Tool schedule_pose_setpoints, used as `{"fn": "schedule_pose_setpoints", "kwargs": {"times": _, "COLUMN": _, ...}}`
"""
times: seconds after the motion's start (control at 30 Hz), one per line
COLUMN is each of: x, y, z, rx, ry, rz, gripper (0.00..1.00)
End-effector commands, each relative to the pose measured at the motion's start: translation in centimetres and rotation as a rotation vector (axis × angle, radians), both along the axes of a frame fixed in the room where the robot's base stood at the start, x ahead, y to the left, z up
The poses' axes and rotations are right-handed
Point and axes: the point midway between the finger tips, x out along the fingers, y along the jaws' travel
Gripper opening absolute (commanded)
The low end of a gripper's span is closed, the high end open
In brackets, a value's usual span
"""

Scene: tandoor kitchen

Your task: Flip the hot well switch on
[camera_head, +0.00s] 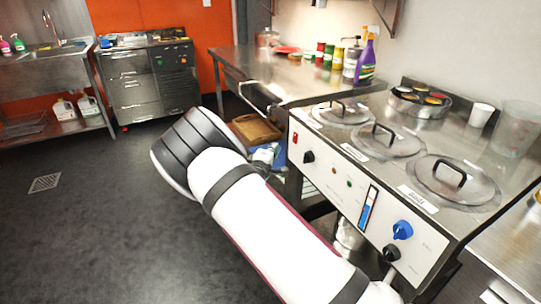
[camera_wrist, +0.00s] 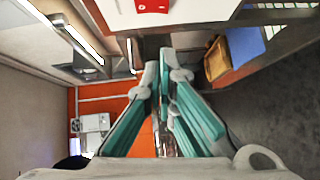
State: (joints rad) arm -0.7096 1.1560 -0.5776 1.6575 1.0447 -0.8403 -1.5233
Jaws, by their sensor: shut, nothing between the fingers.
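The hot well (camera_head: 345,200) stands at the right in the head view, with a white front panel. A small red switch (camera_head: 295,138) sits at the panel's upper left end; whether it is on or off I cannot tell. In the wrist view a red switch (camera_wrist: 152,6) shows at the top edge on the white panel (camera_wrist: 195,12), partly cut off. My gripper (camera_wrist: 164,62) is shut and empty, its teal fingers together, below the switch in that view and apart from it. In the head view my arm mostly hides the gripper.
The panel also has a black knob (camera_head: 309,157), a blue knob (camera_head: 402,230) and a lower black knob (camera_head: 391,252). Lidded wells (camera_head: 455,180) are on top. A brown crate (camera_head: 255,129) is low beside the hot well. The floor (camera_head: 100,220) at left is clear.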

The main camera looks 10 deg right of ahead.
Motion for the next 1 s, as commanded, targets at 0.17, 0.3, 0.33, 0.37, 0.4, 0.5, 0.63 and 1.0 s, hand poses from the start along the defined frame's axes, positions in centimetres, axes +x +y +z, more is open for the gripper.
{"fn": "schedule_pose_setpoints", "kwargs": {"times": 0.17, "x": 3.2, "y": -1.7, "z": -0.4, "rx": 0.0, "ry": -0.001, "rz": -0.001, "gripper": 0.0}}
{"fn": "schedule_pose_setpoints", "kwargs": {"times": 0.3, "x": 4.1, "y": -3.6, "z": -0.6, "rx": -0.001, "ry": 0.001, "rz": -0.002, "gripper": 0.0}}
{"fn": "schedule_pose_setpoints", "kwargs": {"times": 0.33, "x": 4.2, "y": -3.9, "z": -0.6, "rx": 0.0, "ry": 0.0, "rz": -0.002, "gripper": 0.0}}
{"fn": "schedule_pose_setpoints", "kwargs": {"times": 0.37, "x": 4.3, "y": -4.2, "z": -0.7, "rx": 0.0, "ry": 0.0, "rz": -0.002, "gripper": 0.0}}
{"fn": "schedule_pose_setpoints", "kwargs": {"times": 0.4, "x": 4.5, "y": -4.6, "z": -0.7, "rx": -0.001, "ry": 0.001, "rz": -0.001, "gripper": 0.0}}
{"fn": "schedule_pose_setpoints", "kwargs": {"times": 0.5, "x": 4.7, "y": -5.2, "z": -0.8, "rx": 0.001, "ry": 0.0, "rz": 0.0, "gripper": 0.0}}
{"fn": "schedule_pose_setpoints", "kwargs": {"times": 0.63, "x": 4.8, "y": -5.5, "z": -0.8, "rx": 0.001, "ry": 0.0, "rz": 0.001, "gripper": 0.0}}
{"fn": "schedule_pose_setpoints", "kwargs": {"times": 1.0, "x": 4.8, "y": -5.6, "z": -0.9, "rx": -0.007, "ry": -0.002, "rz": 0.001, "gripper": 0.0}}
